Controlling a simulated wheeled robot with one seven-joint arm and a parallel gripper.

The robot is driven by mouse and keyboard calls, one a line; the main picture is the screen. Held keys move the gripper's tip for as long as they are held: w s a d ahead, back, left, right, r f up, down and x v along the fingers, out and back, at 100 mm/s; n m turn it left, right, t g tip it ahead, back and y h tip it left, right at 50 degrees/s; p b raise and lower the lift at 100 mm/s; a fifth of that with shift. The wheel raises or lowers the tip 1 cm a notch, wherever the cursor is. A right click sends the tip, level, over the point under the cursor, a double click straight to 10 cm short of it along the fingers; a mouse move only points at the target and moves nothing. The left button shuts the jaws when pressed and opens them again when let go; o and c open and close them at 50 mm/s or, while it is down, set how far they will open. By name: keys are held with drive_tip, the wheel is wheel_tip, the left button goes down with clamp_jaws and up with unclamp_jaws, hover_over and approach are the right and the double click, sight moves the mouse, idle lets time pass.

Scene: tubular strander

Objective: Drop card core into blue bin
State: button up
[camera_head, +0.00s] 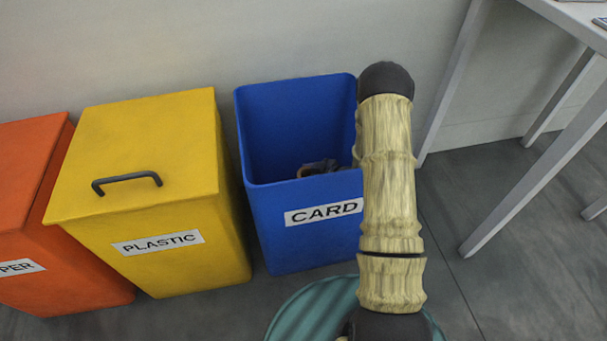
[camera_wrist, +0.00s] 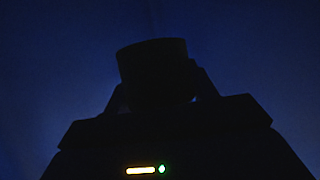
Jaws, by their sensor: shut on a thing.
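The blue bin (camera_head: 300,245) has no lid on and carries a CARD label on its front. Part of my arm hides its right side. A dark shape, which looks like my gripper (camera_head: 322,167), shows inside the bin below its rim, with a small brown edge beside it. In the wrist view my gripper (camera_wrist: 157,92) is a dark outline, shut on a short round thing, which I take to be the card core (camera_wrist: 152,60). Blue surrounds it in that dim view. I cannot tell how far it is above the bin floor.
A yellow PLASTIC bin (camera_head: 150,155) with a lid and black handle stands left of the blue bin. An orange bin (camera_head: 25,180) stands further left. A teal round object (camera_head: 295,318) is at the bottom front. White table legs (camera_head: 535,155) stand right.

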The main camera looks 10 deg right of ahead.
drive_tip(key=shift+f+b, duration=1.15)
drive_tip(key=shift+f, duration=0.5)
drive_tip(key=o, duration=1.1)
drive_tip(key=shift+c, duration=0.2)
drive_tip(key=shift+r, duration=0.1)
wheel_tip(320, 180, up, 10)
drive_tip(key=p, duration=0.6)
drive_tip(key=shift+p, duration=0.35)
wheel_tip(320, 180, up, 30)
drive_tip(key=p, duration=2.7)
